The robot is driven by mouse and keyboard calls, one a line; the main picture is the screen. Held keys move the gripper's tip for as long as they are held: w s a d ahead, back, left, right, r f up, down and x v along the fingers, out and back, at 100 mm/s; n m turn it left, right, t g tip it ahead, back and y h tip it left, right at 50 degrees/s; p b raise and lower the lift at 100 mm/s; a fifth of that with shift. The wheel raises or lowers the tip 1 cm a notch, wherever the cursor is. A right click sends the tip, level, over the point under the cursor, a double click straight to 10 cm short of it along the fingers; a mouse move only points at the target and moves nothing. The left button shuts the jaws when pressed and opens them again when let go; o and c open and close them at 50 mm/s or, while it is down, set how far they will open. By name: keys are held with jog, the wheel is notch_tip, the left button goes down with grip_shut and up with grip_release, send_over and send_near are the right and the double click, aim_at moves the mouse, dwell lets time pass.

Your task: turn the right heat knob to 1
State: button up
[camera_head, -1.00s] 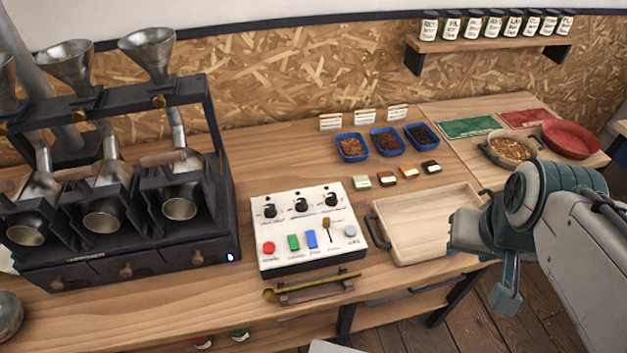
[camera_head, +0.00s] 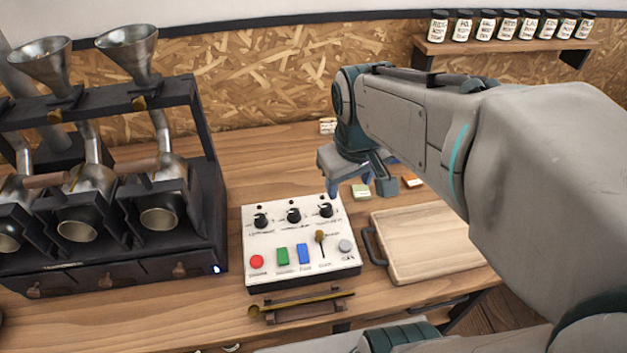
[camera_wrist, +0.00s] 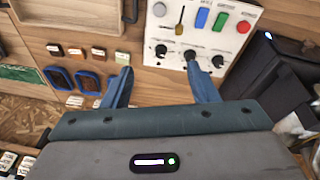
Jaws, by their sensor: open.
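The white control panel (camera_head: 300,236) stands on the wooden bench with three black knobs along its back. The right knob (camera_head: 326,211) also shows in the wrist view (camera_wrist: 161,50), where the panel appears turned around. The middle knob (camera_head: 294,216) and left knob (camera_head: 261,221) are to its left. The marks around the knobs are too small to read. My gripper (camera_head: 347,188) is open and empty, above and behind the panel's back right corner. In the wrist view its fingers (camera_wrist: 157,68) point toward the panel's knob end, with the right knob lying between their lines, apparently untouched.
A wooden tray (camera_head: 430,245) sits right of the panel. The black roaster (camera_head: 120,240) stands to the left. A brass scoop (camera_head: 300,304) lies on a rack in front.

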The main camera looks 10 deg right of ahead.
aim_at(327, 206)
jog(key=w+f+n+g+b, duration=0.35)
jog(key=w+f+n, duration=0.25)
jog(key=w+f, duration=0.6)
jog(key=shift+t+y, duration=0.3)
jog(key=shift+t, duration=0.15)
jog(key=f, duration=0.4)
jog(key=w+f, duration=0.1)
jog(key=f, duration=0.2)
jog(key=w+f, duration=0.1)
jog(key=f, duration=0.3)
jog(key=shift+a+f, duration=0.1)
jog(key=shift+f, duration=0.25)
jog(key=c, duration=1)
